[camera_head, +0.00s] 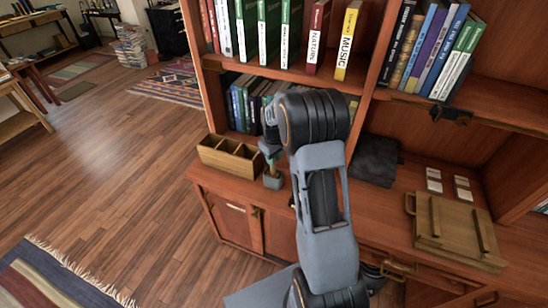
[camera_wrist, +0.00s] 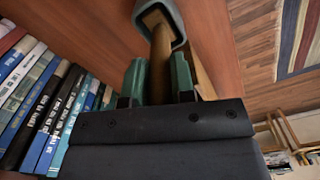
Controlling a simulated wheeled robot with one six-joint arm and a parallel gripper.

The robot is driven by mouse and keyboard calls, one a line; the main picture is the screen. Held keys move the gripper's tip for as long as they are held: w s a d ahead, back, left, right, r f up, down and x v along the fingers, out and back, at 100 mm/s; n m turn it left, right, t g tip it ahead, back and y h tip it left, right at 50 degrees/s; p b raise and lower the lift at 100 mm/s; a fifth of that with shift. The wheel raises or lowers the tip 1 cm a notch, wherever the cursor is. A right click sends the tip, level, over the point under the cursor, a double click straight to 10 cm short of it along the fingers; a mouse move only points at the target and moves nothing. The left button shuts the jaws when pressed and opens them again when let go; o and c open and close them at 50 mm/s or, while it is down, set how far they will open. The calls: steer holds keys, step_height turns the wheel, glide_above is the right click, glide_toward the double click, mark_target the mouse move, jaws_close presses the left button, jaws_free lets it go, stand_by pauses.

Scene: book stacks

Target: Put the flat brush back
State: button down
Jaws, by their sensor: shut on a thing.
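The flat brush shows in the wrist view as a light wooden handle (camera_wrist: 160,58). It lies between the two green fingers of my gripper (camera_wrist: 158,80), which is shut on it. Its far end reaches into the mouth of a grey-green cup (camera_wrist: 181,22); how deep it sits, and its bristles, I cannot see. In the head view, my gripper (camera_head: 271,153) is just above the same cup (camera_head: 273,182), which stands upright on the wooden counter. The brush is mostly hidden there by my gripper.
A wooden divided box (camera_head: 222,160) stands close left of the cup near the counter's edge. Shelved books (camera_head: 245,100) are behind my gripper. A dark folded item (camera_head: 375,160) and a wooden board with bars (camera_head: 455,228) lie to the right. Open floor is at left.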

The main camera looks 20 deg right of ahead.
steer(key=shift+f, duration=0.25)
steer(key=c, duration=1)
jaws_free()
steer(key=shift+r, duration=0.1)
steer(key=shift+o, duration=0.2)
step_height(320, 180, up, 12)
steer(key=shift+f+b, duration=0.15)
steer(key=shift+b, duration=0.35)
steer(key=s+a+r+m+t, duration=0.2)
steer(key=s+a+r, duration=0.45)
steer(key=s, duration=0.35)
steer(key=s+a+f+m+t, duration=0.2)
steer(key=s+a, duration=0.2)
steer(key=s, duration=0.8)
